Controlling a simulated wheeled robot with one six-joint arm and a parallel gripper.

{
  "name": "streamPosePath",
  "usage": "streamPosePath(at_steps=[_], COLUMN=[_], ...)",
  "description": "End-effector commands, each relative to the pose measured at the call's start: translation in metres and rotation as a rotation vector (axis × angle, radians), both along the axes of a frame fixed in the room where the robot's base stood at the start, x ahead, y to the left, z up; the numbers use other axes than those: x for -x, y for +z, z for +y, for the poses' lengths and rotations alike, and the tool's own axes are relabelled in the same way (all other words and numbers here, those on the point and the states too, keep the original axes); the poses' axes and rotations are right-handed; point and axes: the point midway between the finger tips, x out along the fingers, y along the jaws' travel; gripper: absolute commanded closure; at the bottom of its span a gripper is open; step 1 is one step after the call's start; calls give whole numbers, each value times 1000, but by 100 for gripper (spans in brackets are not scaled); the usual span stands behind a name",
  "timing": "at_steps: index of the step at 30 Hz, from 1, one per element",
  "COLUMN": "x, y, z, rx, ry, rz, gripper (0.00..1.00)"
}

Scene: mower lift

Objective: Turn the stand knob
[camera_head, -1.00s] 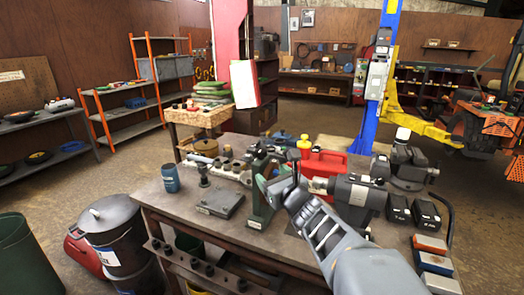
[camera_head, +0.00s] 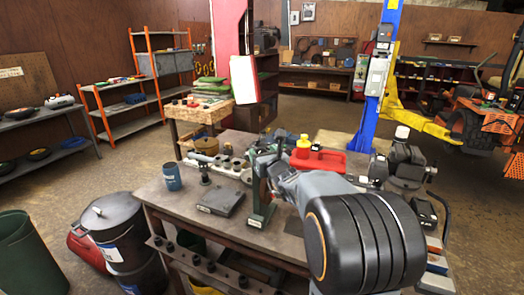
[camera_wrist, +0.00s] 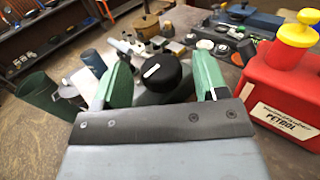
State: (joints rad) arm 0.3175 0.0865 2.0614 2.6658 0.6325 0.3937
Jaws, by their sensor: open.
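The knob (camera_wrist: 165,74) is round and black with a white mark on top, seen in the wrist view. My gripper (camera_wrist: 161,60) is open, with one green finger on each side of the knob and a visible gap to it. In the head view my gripper (camera_head: 273,170) is at the top of the dark green stand (camera_head: 262,212) on the workbench. My arm hides part of that spot, and the knob cannot be made out there.
The workbench (camera_head: 165,200) also holds a red petrol can (camera_head: 318,160), also in the wrist view (camera_wrist: 282,98), a blue cup (camera_head: 172,178), a flat grey plate (camera_head: 221,201) and machine parts. A dark bin (camera_head: 112,225) stands on the floor at left.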

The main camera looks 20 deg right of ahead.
Motion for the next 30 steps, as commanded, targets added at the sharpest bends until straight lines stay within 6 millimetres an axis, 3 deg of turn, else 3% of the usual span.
streamPosePath(at_steps=[14,30], x=[-11,-10], y=[-1,0], z=[0,0], rx=[-1,0], ry=[0,1], rz=[0,0], gripper=[34,80])
